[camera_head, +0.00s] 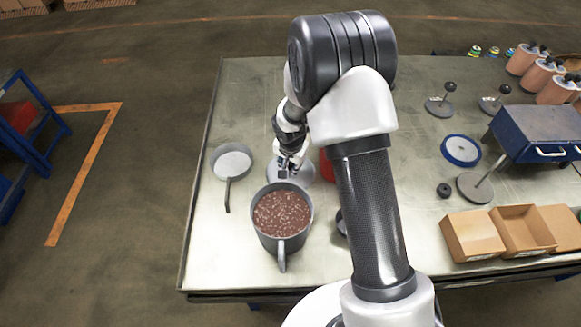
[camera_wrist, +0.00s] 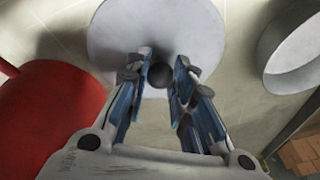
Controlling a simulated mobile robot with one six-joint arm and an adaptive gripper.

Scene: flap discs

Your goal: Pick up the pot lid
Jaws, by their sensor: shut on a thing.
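The pot lid is a flat grey disc (camera_head: 304,174) with a dark round knob, lying at the table's left part just behind the pot. In the wrist view the lid (camera_wrist: 150,30) fills the top middle, and its knob (camera_wrist: 161,75) sits between my fingers. My gripper (camera_head: 284,172) is above the lid, also seen in the wrist view (camera_wrist: 160,82), shut on the knob. The fingers and arm hide part of the lid. Whether the lid is clear of the table cannot be told. The grey pot (camera_head: 281,212) stands uncovered in front, full of brown contents.
A grey pan (camera_head: 232,162) lies left of the lid, its handle toward the front. A red object (camera_head: 327,166) is close on the right, partly behind my arm. Open cardboard boxes (camera_head: 473,236), a blue-rimmed disc (camera_head: 461,150) and a blue case (camera_head: 540,132) occupy the table's right.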

